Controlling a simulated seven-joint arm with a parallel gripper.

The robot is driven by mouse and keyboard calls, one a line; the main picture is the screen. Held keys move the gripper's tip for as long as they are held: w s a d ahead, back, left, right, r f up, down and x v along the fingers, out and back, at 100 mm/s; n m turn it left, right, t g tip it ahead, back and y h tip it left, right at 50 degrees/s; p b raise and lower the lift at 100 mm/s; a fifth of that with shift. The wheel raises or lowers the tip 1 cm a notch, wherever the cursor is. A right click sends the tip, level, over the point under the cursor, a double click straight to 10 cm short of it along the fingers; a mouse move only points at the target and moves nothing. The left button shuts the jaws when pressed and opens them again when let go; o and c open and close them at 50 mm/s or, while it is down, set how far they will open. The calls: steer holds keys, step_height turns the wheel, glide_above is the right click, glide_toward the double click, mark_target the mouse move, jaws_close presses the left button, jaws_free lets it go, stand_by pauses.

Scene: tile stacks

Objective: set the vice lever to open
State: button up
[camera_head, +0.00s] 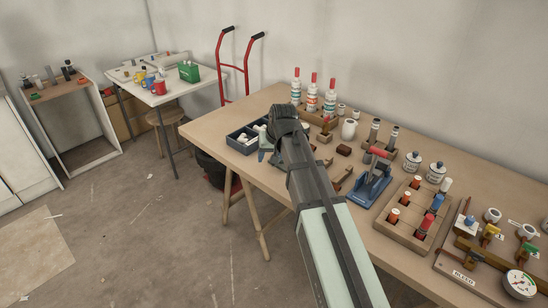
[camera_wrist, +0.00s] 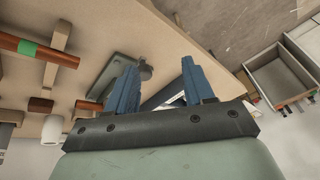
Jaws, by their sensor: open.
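The vice (camera_head: 370,188) is a blue tool on the wooden workbench, right of my arm in the head view. A red-ended part (camera_head: 379,153) shows at its top; I cannot tell for certain whether it is the lever, or how it is set. My gripper (camera_head: 264,150) is over the bench's left part, near a dark divided tray, well left of the vice and apart from it. In the wrist view my gripper (camera_wrist: 159,62) has its two blue fingers spread apart with nothing held. I cannot identify the vice in the wrist view.
The dark tray (camera_head: 236,142) holds white pieces. Bottles (camera_head: 312,100) stand at the back of the bench. A white mug (camera_head: 349,129), metal canisters (camera_head: 411,163) and a wooden peg rack (camera_head: 400,228) surround the vice. A valve panel (camera_head: 458,268) and gauge (camera_head: 520,284) are at right.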

step_height(320, 180, up, 7)
steer(key=w+d+n+h, duration=0.1)
steer(key=d, duration=0.2)
steer(key=shift+t, duration=0.3)
steer(key=x, duration=1.3)
steer(key=shift+w+f, duration=0.25)
steer(key=shift+f, duration=0.05)
jaws_close()
